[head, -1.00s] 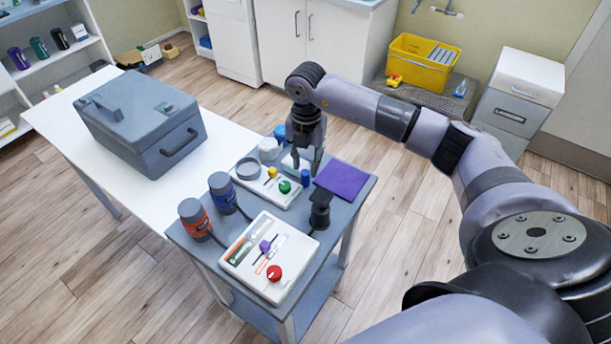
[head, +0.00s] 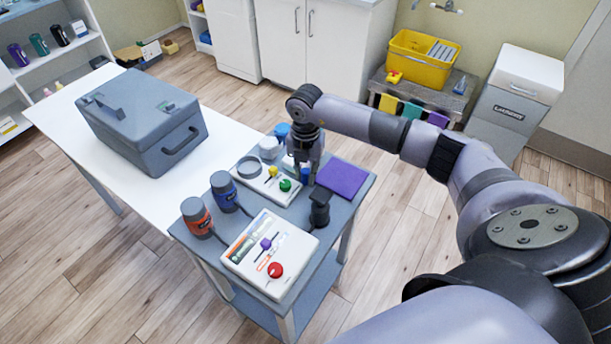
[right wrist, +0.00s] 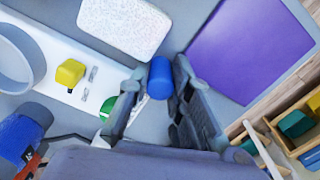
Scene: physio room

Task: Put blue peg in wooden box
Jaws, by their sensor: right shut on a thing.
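The blue peg (head: 305,174) stands on the grey cart beside the purple pad (head: 342,178). In the right wrist view the blue peg (right wrist: 160,78) shows between the fingertips. My right gripper (head: 306,163) points down from above and is shut on the peg. In the right wrist view a light wooden box with dividers (right wrist: 262,128) shows at the lower right, beyond the cart edge. It holds green, yellow and blue items. I cannot make it out in the head view. My left gripper is not in view.
Near the peg are a white panel with yellow and green knobs (head: 262,190), a grey ring (head: 249,168) and a black upright piece (head: 320,208). Blue (head: 224,192) and orange (head: 197,217) devices stand left. A grey case (head: 143,125) sits on the white table.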

